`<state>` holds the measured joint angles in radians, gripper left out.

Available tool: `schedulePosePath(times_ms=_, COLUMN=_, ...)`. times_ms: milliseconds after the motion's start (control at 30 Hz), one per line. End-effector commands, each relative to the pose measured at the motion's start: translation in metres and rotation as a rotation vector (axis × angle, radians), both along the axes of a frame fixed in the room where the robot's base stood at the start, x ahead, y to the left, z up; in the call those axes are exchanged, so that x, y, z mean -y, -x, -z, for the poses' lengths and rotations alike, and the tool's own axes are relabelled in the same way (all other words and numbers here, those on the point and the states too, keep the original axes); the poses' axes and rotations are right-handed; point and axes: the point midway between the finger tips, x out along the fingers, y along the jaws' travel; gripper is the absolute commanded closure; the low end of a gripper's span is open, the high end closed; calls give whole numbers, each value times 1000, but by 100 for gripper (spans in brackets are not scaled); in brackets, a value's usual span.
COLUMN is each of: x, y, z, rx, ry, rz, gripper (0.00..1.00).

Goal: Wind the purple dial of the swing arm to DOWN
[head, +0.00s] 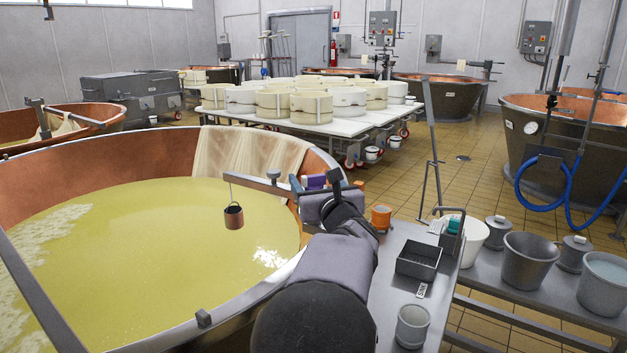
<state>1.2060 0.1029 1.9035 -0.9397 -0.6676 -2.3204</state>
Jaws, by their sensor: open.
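The swing arm (254,181) reaches out over the large copper vat from its right rim. A small dark copper bucket (233,216) hangs from its left end above the yellow-green liquid. The purple dial (315,181) shows as a small purple patch on the swing arm, partly hidden by my gripper. My gripper (316,185) is open at the dial, with one finger on each side of the purple patch in the picture. I cannot tell whether the fingers touch it. The dial's markings and its setting cannot be read.
The copper vat's rim (262,291) runs along the left of my arm. A metal bench (391,291) on the right holds a dark tray (418,260), a grey cup (412,326) and an orange container (381,216). Buckets (531,258) stand further right.

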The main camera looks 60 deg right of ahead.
Motion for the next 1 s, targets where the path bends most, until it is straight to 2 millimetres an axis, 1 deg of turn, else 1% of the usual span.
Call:
schedulePosePath(times_ms=167, x=0, y=0, z=0, rx=0, ry=0, rz=0, gripper=38)
schedulePosePath(times_ms=200, x=0, y=0, z=0, rx=0, ry=0, rz=0, gripper=42)
schedulePosePath(times_ms=267, x=0, y=0, z=0, rx=0, ry=0, rz=0, gripper=57)
schedulePosePath(times_ms=300, x=0, y=0, z=0, rx=0, ry=0, rz=0, gripper=66)
schedulePosePath(times_ms=333, x=0, y=0, z=0, rx=0, ry=0, rz=0, gripper=73)
schedulePosePath(times_ms=367, x=0, y=0, z=0, rx=0, ry=0, rz=0, gripper=78)
schedulePosePath(times_ms=1000, x=1, y=0, z=0, rx=-1, ry=1, rz=8, gripper=78)
